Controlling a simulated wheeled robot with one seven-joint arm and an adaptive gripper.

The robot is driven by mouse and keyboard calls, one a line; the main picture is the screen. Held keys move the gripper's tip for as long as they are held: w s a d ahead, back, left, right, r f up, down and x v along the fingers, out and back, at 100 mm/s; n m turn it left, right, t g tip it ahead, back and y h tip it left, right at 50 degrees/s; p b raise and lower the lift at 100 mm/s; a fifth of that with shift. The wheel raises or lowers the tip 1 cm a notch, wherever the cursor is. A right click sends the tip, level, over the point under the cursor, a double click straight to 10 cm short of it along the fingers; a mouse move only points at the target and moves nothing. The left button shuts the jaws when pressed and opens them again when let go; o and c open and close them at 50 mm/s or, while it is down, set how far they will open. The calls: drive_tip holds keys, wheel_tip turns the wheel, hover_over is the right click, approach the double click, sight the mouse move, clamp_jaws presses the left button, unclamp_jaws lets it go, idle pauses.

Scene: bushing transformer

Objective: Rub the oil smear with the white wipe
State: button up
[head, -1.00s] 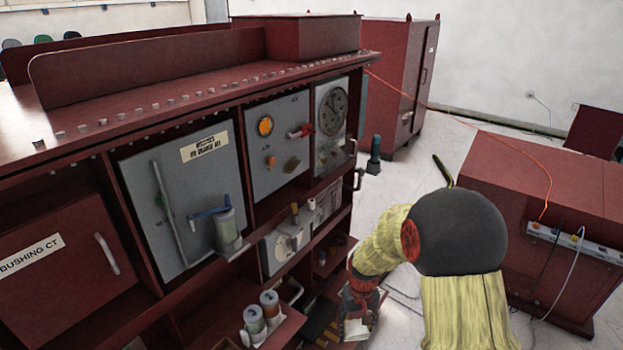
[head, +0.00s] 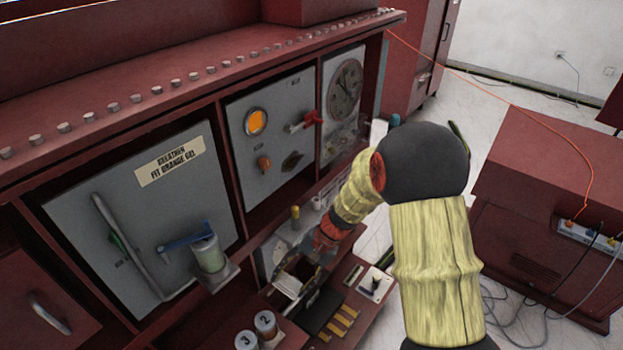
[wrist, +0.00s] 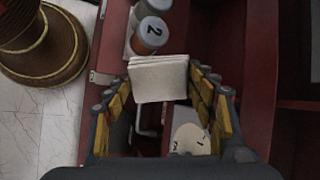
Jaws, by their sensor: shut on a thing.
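The white wipe (wrist: 158,78) is a folded pale square held between the two padded fingers of my gripper (wrist: 160,92) in the wrist view. In the head view the wipe (head: 288,284) shows as a small white patch at the end of my gripper (head: 298,275), just in front of the lower shelf bay. My gripper is shut on the wipe, and its fingers stand apart by the wipe's width. I cannot make out the oil smear for certain in either view.
Jars marked 2 (head: 265,324) and 3 (head: 246,341) stand on the lower shelf, close to the wipe. A breather panel (head: 140,220) with a blue-handled cup (head: 207,252) is above left. A grey gauge panel (head: 275,130) is above.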

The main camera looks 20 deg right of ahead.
sight(306, 151)
drive_tip(key=w+r+m+y, duration=0.1)
drive_tip(key=r+m+t+y, duration=0.1)
drive_tip(key=r, duration=0.1)
drive_tip(key=w+a+r+t+y, duration=0.1)
drive_tip(key=shift+w+a+r+m+p, duration=0.1)
drive_tip(key=shift+w+r+m+p, duration=0.25)
drive_tip(key=shift+m, duration=0.05)
drive_tip(key=w+d+r+m+t+p, duration=0.1)
drive_tip(key=w+d+r+m+t, duration=0.45)
drive_tip(key=r+t, duration=0.2)
drive_tip(key=w+d+r+m+t+p, duration=0.1)
drive_tip(key=w+d+r+m+t, duration=0.3)
drive_tip(key=w+d+r+t, duration=0.4)
drive_tip(key=shift+g, duration=0.95)
drive_tip(key=shift+w+a+r+p, duration=0.2)
drive_tip(key=shift+w+a, duration=0.35)
drive_tip(key=shift+a, duration=0.25)
drive_tip(key=shift+w+a+r+p, duration=0.1)
drive_tip(key=shift+w+a+r, duration=0.1)
drive_tip(key=shift+w+a, duration=0.5)
drive_tip(key=shift+w+a+r+p, duration=0.1)
drive_tip(key=shift+w+a+r, duration=0.1)
drive_tip(key=shift+w+a, duration=0.45)
drive_tip(key=shift+w+a+b, duration=0.45)
drive_tip(key=shift+w+a, duration=0.1)
drive_tip(key=shift+a, duration=0.15)
drive_tip(key=shift+d, duration=0.15)
